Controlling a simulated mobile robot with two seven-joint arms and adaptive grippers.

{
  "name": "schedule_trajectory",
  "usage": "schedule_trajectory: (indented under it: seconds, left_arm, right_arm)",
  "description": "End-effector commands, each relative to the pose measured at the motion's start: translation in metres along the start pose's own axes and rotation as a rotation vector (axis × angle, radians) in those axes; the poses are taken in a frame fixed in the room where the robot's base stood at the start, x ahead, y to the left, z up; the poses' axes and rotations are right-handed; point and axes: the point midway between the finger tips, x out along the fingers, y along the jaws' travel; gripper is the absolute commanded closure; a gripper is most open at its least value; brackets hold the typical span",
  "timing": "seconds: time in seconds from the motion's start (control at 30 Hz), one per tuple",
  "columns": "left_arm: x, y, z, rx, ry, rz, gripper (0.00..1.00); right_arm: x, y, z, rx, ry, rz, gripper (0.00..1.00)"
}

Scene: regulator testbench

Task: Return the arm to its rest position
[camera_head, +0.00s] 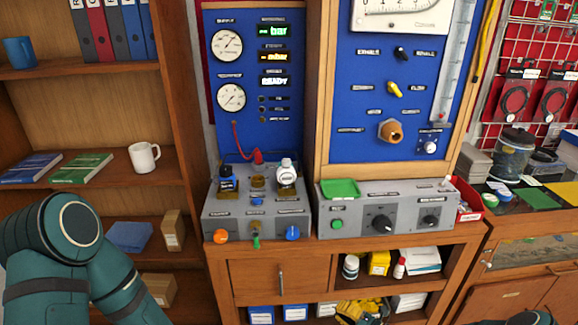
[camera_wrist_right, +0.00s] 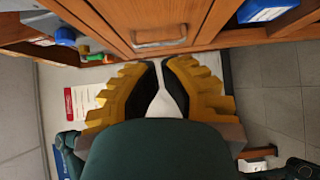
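My right gripper (camera_head: 362,312) shows low in the head view, in front of the cabinet's lower shelf. In the right wrist view its yellow stepped fingers with black pads (camera_wrist_right: 160,64) lean together and almost meet at the tips, with nothing held between them. A wooden drawer or door front with a metal handle lies beyond the tips in that view. My teal left arm (camera_head: 66,240) fills the lower left of the head view; its gripper is out of view.
The workbench cabinet (camera_head: 258,280) carries two grey control boxes, the left one (camera_head: 256,215) with bottles on top. A bookshelf (camera_head: 180,90) stands at left with a white mug (camera_head: 144,157). A side bench (camera_head: 528,255) with jars is at right. Grey floor (camera_wrist_right: 275,100) shows clear.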

Motion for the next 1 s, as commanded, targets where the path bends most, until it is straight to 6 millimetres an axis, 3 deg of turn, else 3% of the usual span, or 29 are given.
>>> schedule_trajectory:
  seconds: [0.07,0.17,0.2,0.3,0.4,0.53,0.7,0.73,0.83,1.0]
  left_arm:
    - [0.0,0.0,0.0,0.0,0.0,0.0,0.35]
    - [0.0,0.0,0.0,0.0,0.0,0.0,0.35]
    - [0.0,0.0,0.0,0.0,0.0,0.0,0.35]
    - [0.0,0.0,0.0,0.0,0.0,0.0,0.35]
    - [0.0,0.0,0.0,0.0,0.0,0.0,0.35]
    - [0.0,0.0,0.0,0.0,0.0,0.0,0.35]
    - [0.0,0.0,0.0,0.0,0.0,0.0,0.35]
    - [0.0,0.0,0.0,0.0,0.0,0.0,0.35]
    - [0.0,0.0,0.0,0.0,0.0,0.0,0.35]
    - [0.0,0.0,0.0,0.0,0.0,0.0,0.35]
  right_arm:
    - [0.009,0.002,-0.023,-0.08,0.089,-0.038,1.0]
    - [0.017,0.0,-0.074,-0.297,0.302,-0.119,1.0]
    - [0.015,-0.002,-0.1,-0.427,0.421,-0.152,1.0]
    - [-0.003,-0.009,-0.163,-0.835,0.772,-0.191,1.0]
    - [-0.033,-0.013,-0.2,-1.269,1.106,-0.141,1.0]
    - [-0.068,-0.008,-0.216,-1.841,1.485,0.055,1.0]
    - [-0.085,0.016,-0.218,-2.462,1.784,0.44,1.0]
    - [-0.085,0.021,-0.218,2.51,-1.787,-0.496,1.0]
    - [-0.084,0.034,-0.22,2.351,-1.591,-0.58,1.0]
    - [-0.082,0.042,-0.221,2.253,-1.469,-0.623,1.0]
